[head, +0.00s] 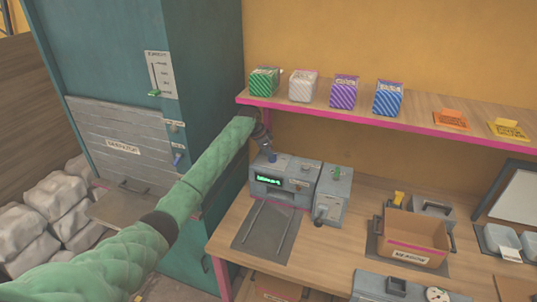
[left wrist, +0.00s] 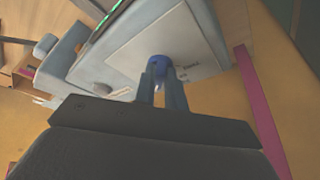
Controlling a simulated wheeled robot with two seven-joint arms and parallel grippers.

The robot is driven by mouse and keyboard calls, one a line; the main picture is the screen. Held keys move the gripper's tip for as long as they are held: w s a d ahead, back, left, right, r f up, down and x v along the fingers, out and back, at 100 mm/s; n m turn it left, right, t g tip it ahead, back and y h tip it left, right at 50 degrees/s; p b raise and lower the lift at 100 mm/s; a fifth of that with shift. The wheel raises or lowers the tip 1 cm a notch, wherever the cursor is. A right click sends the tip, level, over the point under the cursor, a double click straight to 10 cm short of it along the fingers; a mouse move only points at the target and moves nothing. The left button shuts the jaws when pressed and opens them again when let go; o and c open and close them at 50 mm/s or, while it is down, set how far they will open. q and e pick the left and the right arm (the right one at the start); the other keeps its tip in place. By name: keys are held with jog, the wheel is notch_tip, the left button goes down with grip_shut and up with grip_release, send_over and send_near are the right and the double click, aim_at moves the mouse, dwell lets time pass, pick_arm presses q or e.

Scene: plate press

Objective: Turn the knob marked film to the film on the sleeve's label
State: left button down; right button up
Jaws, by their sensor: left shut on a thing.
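My left gripper (head: 268,152) reaches down to the top of a grey machine (head: 300,187) with a lit green display (head: 268,181). In the left wrist view its two fingers (left wrist: 162,88) are shut on a blue knob (left wrist: 159,61) on the machine's pale top panel (left wrist: 130,55). Small print beside the knob is too small to read, so I cannot tell its marking or setting. I cannot make out a sleeve or its label in these frames. My right gripper is not in view.
A labelled brown tray (head: 413,239) sits further right. Several patterned boxes stand on the pink-edged shelf (head: 320,109) behind. A tall teal cabinet (head: 205,60) stands left.

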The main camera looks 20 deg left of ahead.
pick_arm(q)
jog(key=shift+r, duration=0.1)
jog(key=c, duration=1.5)
grip_release()
jog(key=shift+o, duration=0.2)
